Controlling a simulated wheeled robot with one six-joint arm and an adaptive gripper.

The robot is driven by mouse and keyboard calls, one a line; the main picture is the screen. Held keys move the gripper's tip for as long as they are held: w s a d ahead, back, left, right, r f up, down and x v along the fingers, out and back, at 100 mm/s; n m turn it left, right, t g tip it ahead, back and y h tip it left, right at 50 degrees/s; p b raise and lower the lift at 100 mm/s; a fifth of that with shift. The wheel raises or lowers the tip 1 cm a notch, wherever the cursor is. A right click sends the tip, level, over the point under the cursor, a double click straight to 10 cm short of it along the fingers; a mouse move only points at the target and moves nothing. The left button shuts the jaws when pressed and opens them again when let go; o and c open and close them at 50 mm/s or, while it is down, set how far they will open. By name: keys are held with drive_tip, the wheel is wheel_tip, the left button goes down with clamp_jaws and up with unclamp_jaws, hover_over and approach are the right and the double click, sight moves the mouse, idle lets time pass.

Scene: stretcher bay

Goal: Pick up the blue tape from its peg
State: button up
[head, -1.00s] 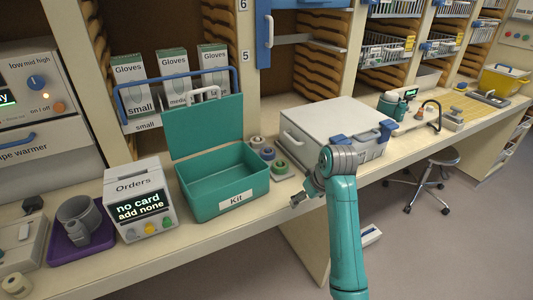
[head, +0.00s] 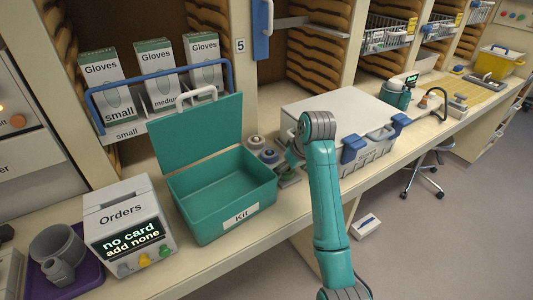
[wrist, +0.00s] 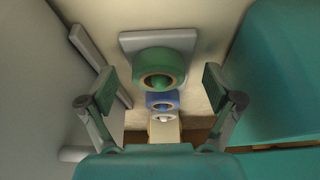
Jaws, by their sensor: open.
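The blue tape (wrist: 162,102) is a roll on a peg, between a green roll (wrist: 159,68) and a pale roll (wrist: 163,117) in the wrist view. In the head view the blue tape (head: 269,155) sits beside the kit box, behind my gripper. My gripper (wrist: 160,84) is open and empty, its two fingers wide apart on either side of the row of rolls. In the wrist view the green roll appears nearest and the blue tape lies past it. In the head view my gripper (head: 291,162) is largely hidden by my arm.
The open teal kit box (head: 238,186) stands close left of the rolls in the head view. A grey case (head: 345,112) with blue latches stands close on their right. The orders unit (head: 130,228) is at the front left. The counter's front strip is clear.

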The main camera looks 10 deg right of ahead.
sight(270, 152)
drive_tip(key=w+a, duration=0.1)
drive_tip(key=w, duration=0.2)
drive_tip(key=w+a, duration=0.1)
drive_tip(key=w, duration=0.3)
drive_tip(key=w+a, duration=0.1)
drive_tip(key=w, duration=0.2)
drive_tip(key=shift+w+a, duration=0.15)
drive_tip(key=shift+w+f, duration=0.3)
drive_tip(key=shift+f, duration=0.25)
drive_tip(key=c, duration=1.1)
